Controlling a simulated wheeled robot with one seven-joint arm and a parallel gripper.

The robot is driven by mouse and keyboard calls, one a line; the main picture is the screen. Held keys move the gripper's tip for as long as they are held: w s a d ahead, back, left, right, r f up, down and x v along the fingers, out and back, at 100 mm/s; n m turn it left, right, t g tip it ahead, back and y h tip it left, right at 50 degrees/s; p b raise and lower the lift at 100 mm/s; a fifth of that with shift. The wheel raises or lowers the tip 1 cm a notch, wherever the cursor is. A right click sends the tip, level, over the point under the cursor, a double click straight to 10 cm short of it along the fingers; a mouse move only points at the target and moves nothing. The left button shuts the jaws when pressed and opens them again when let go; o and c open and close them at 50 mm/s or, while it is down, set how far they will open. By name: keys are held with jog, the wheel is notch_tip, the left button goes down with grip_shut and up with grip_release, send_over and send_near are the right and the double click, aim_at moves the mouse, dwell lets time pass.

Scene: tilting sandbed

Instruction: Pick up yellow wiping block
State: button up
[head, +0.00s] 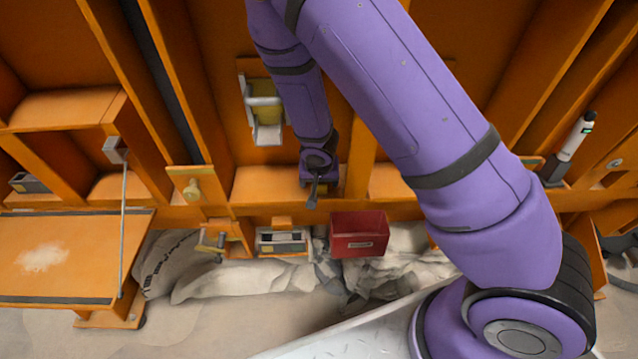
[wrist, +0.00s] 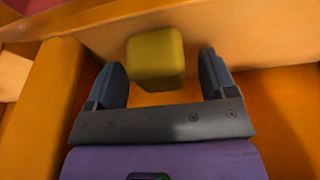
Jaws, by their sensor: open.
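The yellow wiping block (wrist: 155,57) shows in the wrist view as a rounded cube against the orange structure. My gripper (wrist: 163,72) is open, with one dark finger on each side of the block. The block appears between or just beyond the fingertips, nearer the left finger, with a wider gap on the right. I cannot tell whether either finger touches it. In the head view my gripper (head: 312,198) is over the orange ledge at the middle, and the block is not clearly visible there, likely hidden by my arm.
Orange walls and ribs stand close around my gripper. In the head view a red bin (head: 358,236) hangs below it to the right, beside a grey-fronted box (head: 282,241). A handled fixture (head: 263,103) is behind left. An orange tray (head: 75,255) with sand is far left.

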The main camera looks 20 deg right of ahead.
jog(key=shift+w+f, duration=0.1)
jog(key=shift+f, duration=0.15)
jog(key=c, duration=1)
jog(key=shift+r, duration=0.15)
jog(key=shift+r, duration=1.5)
jog(key=shift+a+r, duration=0.15)
jog(key=shift+a, duration=0.1)
jog(key=s+a, duration=0.3)
jog(key=a, duration=0.1)
jog(key=s+a+r, duration=0.1)
jog(key=s+a, duration=0.2)
jog(key=a, duration=0.1)
jog(key=s+a, duration=0.3)
jog(key=a, duration=0.1)
jog(key=shift+a+r, duration=0.2)
jog(key=shift+a, duration=0.15)
